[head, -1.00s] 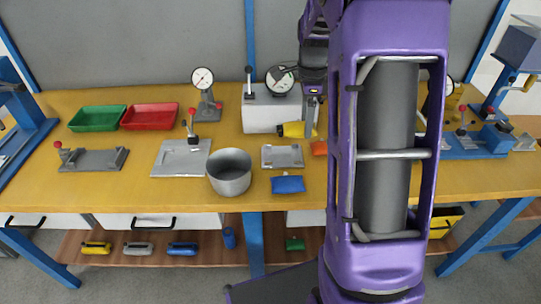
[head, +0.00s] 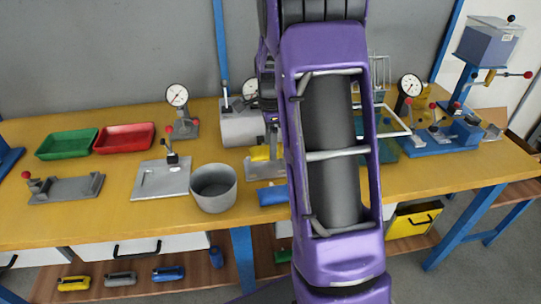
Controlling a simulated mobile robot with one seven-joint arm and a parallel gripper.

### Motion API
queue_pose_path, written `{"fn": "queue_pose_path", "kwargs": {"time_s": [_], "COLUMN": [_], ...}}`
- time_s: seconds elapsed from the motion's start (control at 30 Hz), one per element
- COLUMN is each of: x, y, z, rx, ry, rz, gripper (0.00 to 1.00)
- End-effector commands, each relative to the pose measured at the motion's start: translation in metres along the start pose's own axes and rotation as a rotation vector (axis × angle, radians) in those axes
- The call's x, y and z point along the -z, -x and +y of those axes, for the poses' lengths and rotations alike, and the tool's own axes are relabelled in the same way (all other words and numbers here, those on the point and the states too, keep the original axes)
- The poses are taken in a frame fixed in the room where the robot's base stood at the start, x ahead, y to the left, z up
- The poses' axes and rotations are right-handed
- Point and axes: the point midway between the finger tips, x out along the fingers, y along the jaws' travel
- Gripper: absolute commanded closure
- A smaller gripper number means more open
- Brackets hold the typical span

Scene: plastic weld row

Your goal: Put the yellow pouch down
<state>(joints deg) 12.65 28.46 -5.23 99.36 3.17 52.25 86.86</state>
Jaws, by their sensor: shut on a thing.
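The yellow pouch (head: 261,153) is between the fingers of my gripper (head: 270,143), left of my purple arm in the head view. My gripper is shut on it. The pouch appears over the far edge of a grey metal plate (head: 257,169) on the bench; I cannot tell whether it touches it. My arm hides part of the gripper and the bench to its right.
A blue pouch (head: 271,196) lies in front of the plate, partly behind my arm. A grey pot (head: 214,188) stands to the left. A white-grey cylinder block (head: 240,127) is behind. Red (head: 124,138) and green (head: 66,144) trays sit far left. Yellow bench (head: 110,220) is clear in front.

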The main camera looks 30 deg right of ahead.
Motion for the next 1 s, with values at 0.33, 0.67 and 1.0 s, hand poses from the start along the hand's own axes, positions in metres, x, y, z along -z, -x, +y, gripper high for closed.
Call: {"fn": "queue_pose_path", "kwargs": {"time_s": [0.33, 0.67, 1.0], "x": [0.0, 0.0, 0.0], "y": [-0.034, -0.037, -0.035], "z": [0.0, 0.0, 0.0], "rx": [0.0, -0.001, -0.001], "ry": [0.001, 0.0, 0.0], "rz": [0.0, 0.0, 0.0], "gripper": [0.82, 0.15, 0.0]}}
